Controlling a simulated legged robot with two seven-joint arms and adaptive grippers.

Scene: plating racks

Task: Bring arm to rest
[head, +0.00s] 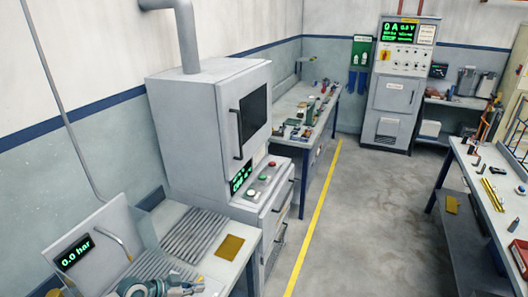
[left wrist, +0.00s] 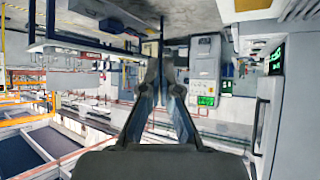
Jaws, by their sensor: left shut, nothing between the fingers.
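My left gripper (head: 192,287) shows at the bottom edge of the head view, in front of the grey bench with the ribbed drain surface. Part of it and most of my arm are cut off by the frame. In the left wrist view its two dark fingers (left wrist: 165,88) reach forward and come together toward the tips, shut with nothing between them. The wrist view is turned on its side or upside down, with the room behind the fingers. My right gripper is not in view.
A grey cabinet (head: 190,130) with a dark window stands beside the bench (head: 203,228), which bears a yellow-brown plate (head: 230,247). A 0.0 bar display (head: 75,254) is at left. A control cabinet (head: 398,95) stands at the back. The floor (head: 375,215) between the benches is clear.

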